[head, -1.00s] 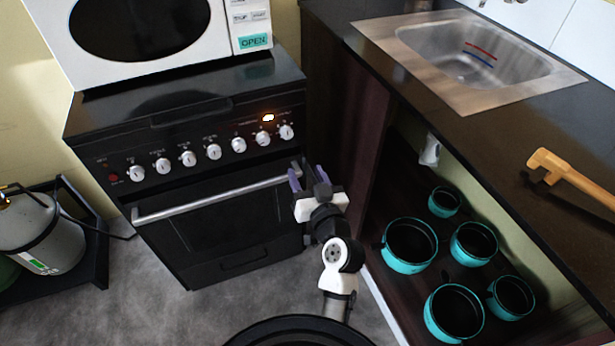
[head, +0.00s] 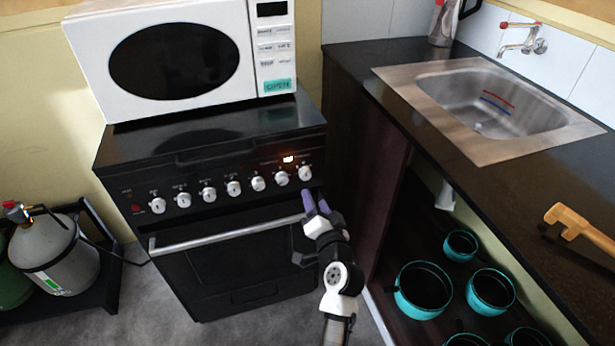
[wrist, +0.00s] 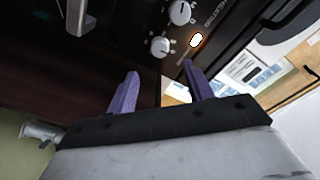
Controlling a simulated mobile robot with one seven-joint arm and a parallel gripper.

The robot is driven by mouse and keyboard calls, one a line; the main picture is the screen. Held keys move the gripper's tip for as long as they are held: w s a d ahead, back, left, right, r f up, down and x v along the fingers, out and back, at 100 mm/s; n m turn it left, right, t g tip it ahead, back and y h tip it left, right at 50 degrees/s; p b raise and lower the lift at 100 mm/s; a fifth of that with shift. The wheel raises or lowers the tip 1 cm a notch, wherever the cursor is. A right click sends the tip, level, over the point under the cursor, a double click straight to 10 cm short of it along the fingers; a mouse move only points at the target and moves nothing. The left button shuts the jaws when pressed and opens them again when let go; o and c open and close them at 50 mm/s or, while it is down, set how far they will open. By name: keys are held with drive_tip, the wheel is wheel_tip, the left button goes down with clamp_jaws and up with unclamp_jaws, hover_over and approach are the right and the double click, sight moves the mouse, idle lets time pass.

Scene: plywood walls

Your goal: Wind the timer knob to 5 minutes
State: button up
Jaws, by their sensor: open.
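The black oven's front panel has a row of several white knobs. I cannot read which one is the timer. The rightmost knob (head: 305,173) sits beside a glowing lamp (head: 288,158). My gripper (head: 315,202), with purple fingers, is open and empty just below and right of that knob, apart from it. In the wrist view two knobs show beyond the fingers, the nearer one (wrist: 160,46) ahead of the gap of my gripper (wrist: 160,75). The pointer marks are too small to read.
The oven handle (head: 225,233) runs below the knobs. A white microwave (head: 260,97) stands on the stove. The counter (head: 360,75) with a sink (head: 480,95) is to the right, above a shelf with teal pots (head: 422,312). A gas cylinder (head: 55,258) stands at left.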

sight(306, 177)
drive_tip(key=p+x, duration=0.1)
drive_tip(key=x, duration=0.8)
drive_tip(key=shift+p, duration=0.35)
drive_tip(key=c, duration=1)
